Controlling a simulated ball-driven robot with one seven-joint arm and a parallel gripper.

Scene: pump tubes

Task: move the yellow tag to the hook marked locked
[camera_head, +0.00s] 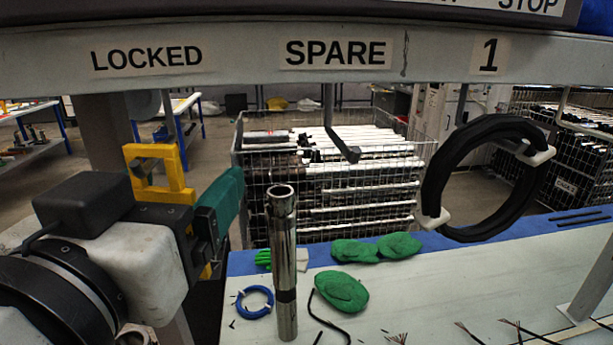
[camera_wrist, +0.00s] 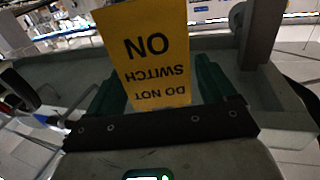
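The yellow tag (camera_wrist: 152,60) shows large in the wrist view, its text "DO NOT SWITCH ON" upside down. It lies between the two green fingers of my gripper (camera_wrist: 162,85), which stand apart on either side of it. I cannot tell whether they press on it. In the head view a yellow frame-shaped part (camera_head: 178,197) shows just above my gripper (camera_head: 222,205), below the LOCKED label (camera_head: 147,57). A dark piece shows in the frame's opening; whether it is the locked hook is unclear. My gripper partly hides this area.
The SPARE hook (camera_head: 331,108) is bare. A black hose ring (camera_head: 440,170) hangs under label 1. A shiny upright tube (camera_head: 284,240) stands close right of my gripper. Green pads (camera_head: 342,291) and a blue ring (camera_head: 254,302) lie on the table (camera_head: 430,290).

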